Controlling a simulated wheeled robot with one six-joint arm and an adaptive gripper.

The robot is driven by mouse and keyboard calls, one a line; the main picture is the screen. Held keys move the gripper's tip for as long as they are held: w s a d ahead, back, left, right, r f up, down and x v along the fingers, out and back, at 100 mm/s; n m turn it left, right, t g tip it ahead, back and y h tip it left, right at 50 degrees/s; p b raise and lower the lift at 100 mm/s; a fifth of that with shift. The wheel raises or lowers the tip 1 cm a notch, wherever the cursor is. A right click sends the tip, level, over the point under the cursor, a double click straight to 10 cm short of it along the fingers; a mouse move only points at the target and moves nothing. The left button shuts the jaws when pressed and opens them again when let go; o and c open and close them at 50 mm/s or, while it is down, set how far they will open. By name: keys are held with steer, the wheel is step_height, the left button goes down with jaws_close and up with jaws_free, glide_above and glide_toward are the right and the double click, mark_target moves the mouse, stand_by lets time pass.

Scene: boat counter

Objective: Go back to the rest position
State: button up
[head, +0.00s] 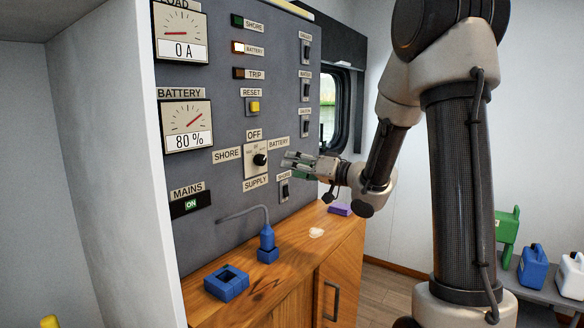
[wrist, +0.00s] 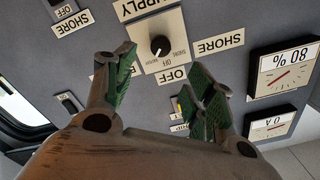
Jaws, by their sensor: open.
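My gripper (head: 296,165) is in front of the grey control panel (head: 225,75), just right of the black supply knob (head: 260,159). Its two green-padded fingers are spread and hold nothing. In the wrist view, which shows the panel upside down, my gripper (wrist: 165,66) has its fingers on either side of the knob (wrist: 159,45), with panel visible between them. The fingers appear apart from the knob. The labels OFF, SHORE and BATTERY surround the knob. My arm rises from the lower right of the head view and bends back down toward the panel.
A wooden counter (head: 290,262) below the panel carries a blue square socket block (head: 227,283), a blue plug (head: 267,243) with a grey cable and a purple block (head: 340,209). Jugs (head: 533,267) stand on a shelf at right. A white partition (head: 108,150) borders the panel's left.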

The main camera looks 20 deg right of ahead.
steer(key=d+f+g+h, duration=0.3)
steer(key=d+f+h, duration=0.5)
steer(key=d+f, duration=0.3)
steer(key=s+d+f+g+h, duration=0.3)
steer(key=s+d, duration=0.2)
steer(key=s, duration=0.3)
steer(key=s+r+m+g+h, duration=0.15)
steer(key=s+g, duration=0.45)
steer(key=s, duration=1.1)
steer(key=s+a+r+n+t+y, duration=0.1)
steer(key=s+a+r+y, duration=0.1)
steer(key=s+a+r, duration=0.5)
steer(key=s+a, duration=0.1)
steer(key=s, duration=0.1)
steer(key=shift+s+r+t, duration=0.2)
steer(key=shift+s+t, duration=0.1)
steer(key=shift+s, duration=0.1)
